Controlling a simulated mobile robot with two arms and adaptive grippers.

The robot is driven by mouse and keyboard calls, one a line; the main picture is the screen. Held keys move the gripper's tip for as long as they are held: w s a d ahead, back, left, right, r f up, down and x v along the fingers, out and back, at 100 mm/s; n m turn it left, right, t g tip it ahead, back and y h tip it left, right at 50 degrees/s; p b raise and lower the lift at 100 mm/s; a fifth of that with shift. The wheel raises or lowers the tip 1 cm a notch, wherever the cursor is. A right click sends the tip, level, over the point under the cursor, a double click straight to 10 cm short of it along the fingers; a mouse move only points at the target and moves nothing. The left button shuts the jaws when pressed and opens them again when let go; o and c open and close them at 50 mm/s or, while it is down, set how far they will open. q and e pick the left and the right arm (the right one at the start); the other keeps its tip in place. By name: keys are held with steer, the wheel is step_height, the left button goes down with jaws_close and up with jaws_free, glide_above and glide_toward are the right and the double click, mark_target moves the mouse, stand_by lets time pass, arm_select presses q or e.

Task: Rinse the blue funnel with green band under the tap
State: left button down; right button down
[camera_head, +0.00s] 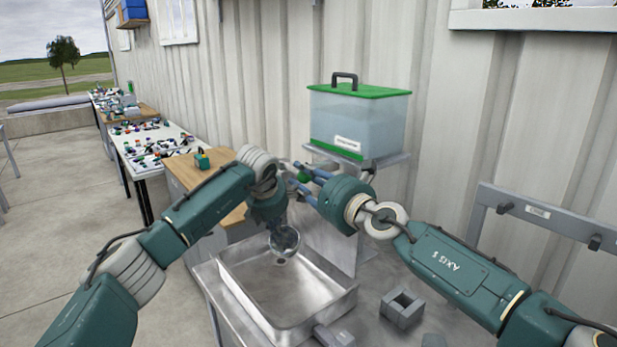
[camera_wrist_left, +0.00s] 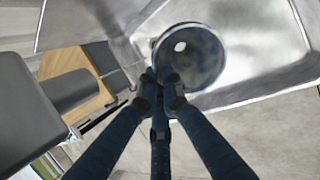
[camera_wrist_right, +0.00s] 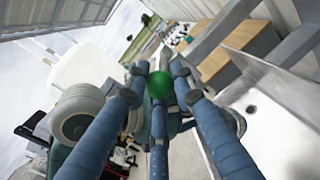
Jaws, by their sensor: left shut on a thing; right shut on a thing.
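The funnel (camera_head: 284,241) hangs over the metal sink basin (camera_head: 345,299), held by my left gripper (camera_head: 277,224). In the left wrist view the funnel (camera_wrist_left: 195,58) looks blue-grey and mottled, with its round mouth facing the camera; the fingers of my left gripper (camera_wrist_left: 163,82) are shut at its rim. I cannot make out its green band. My right gripper (camera_head: 300,177) is shut on a green knob (camera_head: 304,177), seemingly the tap's handle, below the water tank (camera_head: 380,127). The green knob (camera_wrist_right: 159,85) sits between its fingers in the right wrist view. The spout is hidden; I see no water stream.
The tank stands on a wall shelf (camera_head: 392,160). A grey block with a square opening (camera_head: 402,308) sits right of the basin. A wooden-topped bench (camera_head: 180,166) and a table with small items (camera_head: 172,132) lie to the left. My two arms are close together over the basin.

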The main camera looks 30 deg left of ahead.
steer(key=shift+s+a+r, duration=0.1)
steer(key=shift+r, duration=0.25)
steer(key=c, duration=1.5)
jaws_free()
steer(key=shift+o, duration=0.2)
steer(key=shift+s+f, duration=0.1)
steer(key=shift+s, duration=0.05)
steer(key=shift+f, duration=0.15)
steer(key=shift+w, duration=0.3)
steer(key=shift+w+d+f+n+g+y, duration=0.1)
steer(key=shift+w+d+n+g+y, duration=0.3)
steer(key=shift+w+n+g, duration=0.45)
steer(key=shift+g, duration=0.45)
